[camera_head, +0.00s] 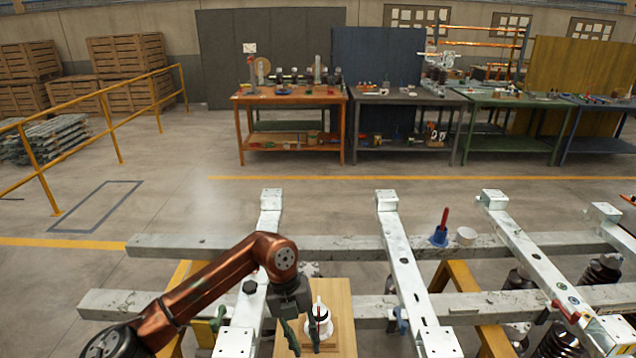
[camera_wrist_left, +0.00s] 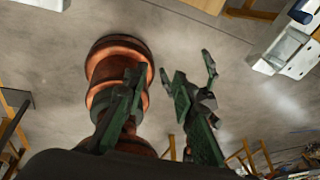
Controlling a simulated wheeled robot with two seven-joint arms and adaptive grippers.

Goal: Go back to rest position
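My left arm comes in from the left in the head view, bent over the near side of the frame. My left gripper (camera_head: 303,340) points down over a light wooden board (camera_head: 343,305). It also shows in the left wrist view (camera_wrist_left: 172,75), its two dark green fingers apart with nothing between them. A white cone-shaped item with a red top (camera_head: 322,312) appears beside the fingers in the head view; contact cannot be told. My right gripper is not in view.
The grey metal frame (camera_head: 330,247) spans the foreground on yellow supports (camera_head: 465,290). Dark insulators (camera_head: 602,270) are at right. Open floor (camera_head: 290,200) lies beyond, before an orange bench (camera_head: 290,97).

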